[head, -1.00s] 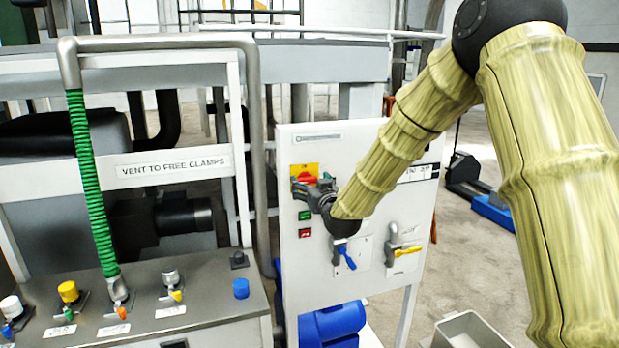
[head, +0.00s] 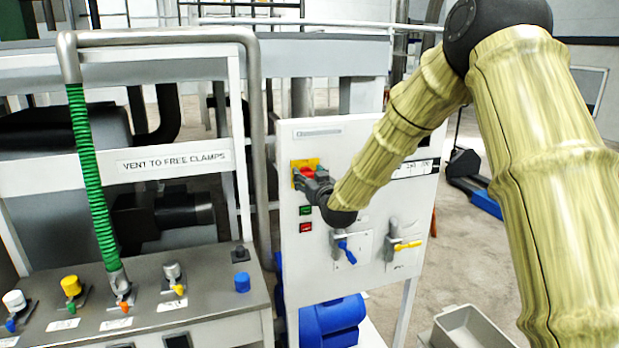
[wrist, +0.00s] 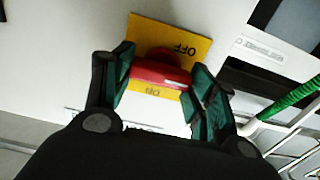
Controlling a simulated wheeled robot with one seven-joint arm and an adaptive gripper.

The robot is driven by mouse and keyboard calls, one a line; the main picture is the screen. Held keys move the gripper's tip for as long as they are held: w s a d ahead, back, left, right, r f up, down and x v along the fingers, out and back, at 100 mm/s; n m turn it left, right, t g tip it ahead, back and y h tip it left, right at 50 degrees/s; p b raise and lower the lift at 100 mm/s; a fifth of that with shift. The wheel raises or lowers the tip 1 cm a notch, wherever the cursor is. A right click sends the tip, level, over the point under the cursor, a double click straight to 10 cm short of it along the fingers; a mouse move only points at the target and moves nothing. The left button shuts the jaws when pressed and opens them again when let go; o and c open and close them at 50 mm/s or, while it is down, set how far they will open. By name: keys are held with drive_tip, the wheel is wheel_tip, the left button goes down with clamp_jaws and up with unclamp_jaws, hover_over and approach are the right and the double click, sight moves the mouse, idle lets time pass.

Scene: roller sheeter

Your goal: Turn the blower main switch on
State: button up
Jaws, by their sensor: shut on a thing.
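The blower main switch is a red rotary handle (wrist: 160,70) on a yellow plate (wrist: 148,30) marked OFF and ON. In the head view the plate (head: 299,163) is at the upper left of the white panel, with part of the red handle (head: 307,172) showing. My gripper (wrist: 163,82) is shut on the red handle, with one dark green finger on each side of it. In the head view my gripper (head: 306,179) partly covers the switch. The handle's exact pointing direction is hard to tell.
Below the switch on the panel (head: 290,250) are a green button (head: 305,210) and a red button (head: 305,227). A blue-handled valve (head: 346,250) and a yellow-handled valve (head: 405,245) sit lower right. A bench with several knobs (head: 72,287) stands left.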

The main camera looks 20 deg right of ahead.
drive_tip(key=shift+d+f+m+b, duration=0.1)
drive_tip(key=shift+f+m+b, duration=0.05)
drive_tip(key=shift+m+b, duration=0.9)
drive_tip(key=shift+d+f+m+b, duration=0.1)
drive_tip(key=shift+m+b, duration=0.65)
drive_tip(key=shift+b, duration=0.45)
drive_tip(key=shift+d+m+b, duration=0.1)
drive_tip(key=shift+m+b, duration=7.1)
drive_tip(key=o, duration=1)
drive_tip(key=shift+s, duration=0.1)
